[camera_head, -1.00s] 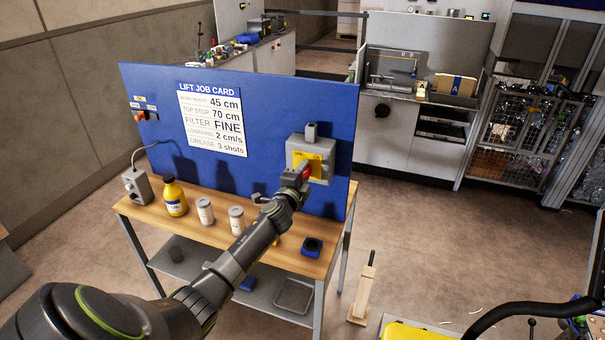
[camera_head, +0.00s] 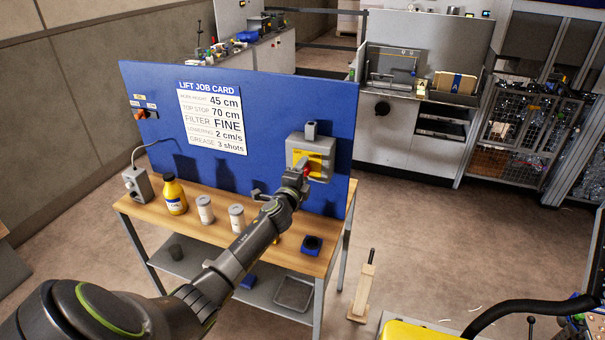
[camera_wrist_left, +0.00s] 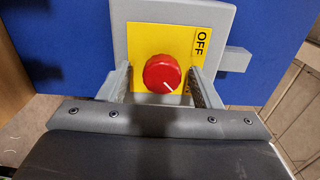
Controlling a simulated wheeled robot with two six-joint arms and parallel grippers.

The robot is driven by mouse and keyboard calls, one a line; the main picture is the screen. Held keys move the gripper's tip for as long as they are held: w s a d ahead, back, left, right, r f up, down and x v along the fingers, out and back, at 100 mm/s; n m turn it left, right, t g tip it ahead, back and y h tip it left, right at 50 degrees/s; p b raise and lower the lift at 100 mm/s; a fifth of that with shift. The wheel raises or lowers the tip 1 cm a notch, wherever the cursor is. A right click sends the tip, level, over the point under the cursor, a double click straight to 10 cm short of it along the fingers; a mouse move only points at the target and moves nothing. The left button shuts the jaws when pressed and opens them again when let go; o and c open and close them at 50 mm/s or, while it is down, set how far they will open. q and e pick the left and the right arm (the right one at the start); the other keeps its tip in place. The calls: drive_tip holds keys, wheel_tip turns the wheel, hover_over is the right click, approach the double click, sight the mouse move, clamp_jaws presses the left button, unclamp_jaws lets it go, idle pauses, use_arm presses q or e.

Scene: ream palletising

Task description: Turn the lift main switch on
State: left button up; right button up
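The lift main switch (camera_head: 300,146) is a grey box on the right part of the blue panel. It has a yellow plate (camera_head: 317,163) and a red round knob (camera_head: 307,173). In the left wrist view the red knob (camera_wrist_left: 161,73) has a white mark pointing to the lower right. An "OFF" label (camera_wrist_left: 201,42) stands sideways at the plate's upper right. My left gripper (camera_head: 301,171) is at the switch. In the wrist view its fingers (camera_wrist_left: 160,82) stand open on both sides of the knob, with gaps. My right gripper is not in view.
The blue panel (camera_head: 270,110) carries a job card (camera_head: 212,120) and stands on a wooden bench (camera_head: 180,221).

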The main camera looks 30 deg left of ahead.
use_arm(q)
drive_tip(key=v, duration=1.7)
drive_tip(key=shift+s+b, duration=0.25)
drive_tip(key=shift+b, duration=0.15)
drive_tip(key=s+a+f+n+g+b, duration=0.1)
drive_tip(key=s+f+n+g, duration=0.25)
drive_tip(key=f, duration=0.85)
drive_tip(key=s+f+n+g, duration=0.2)
drive_tip(key=s+f, duration=0.3)
drive_tip(key=f, duration=0.6)
drive_tip(key=s+a+f+n+g+b, duration=0.1)
drive_tip(key=s+f+n+g, duration=0.2)
drive_tip(key=f, duration=0.9)
drive_tip(key=s+d+f+n+g+h, duration=0.1)
drive_tip(key=s+d+f+n+g, duration=0.1)
drive_tip(key=s+f, duration=0.5)
drive_tip(key=s+d+f+n+g+h, duration=0.1)
drive_tip(key=s+d+f+n+g, duration=0.2)
drive_tip(key=s, duration=1.2)
drive_tip(key=s+d+f+n+g+h+b, duration=0.1)
drive_tip(key=s+d+f, duration=0.4)
drive_tip(key=s+f, duration=0.6)
drive_tip(key=shift+s+d+f+n+g, duration=0.2)
drive_tip(key=shift+s+n+g, duration=0.1)
drive_tip(key=shift+n+g, duration=0.5)
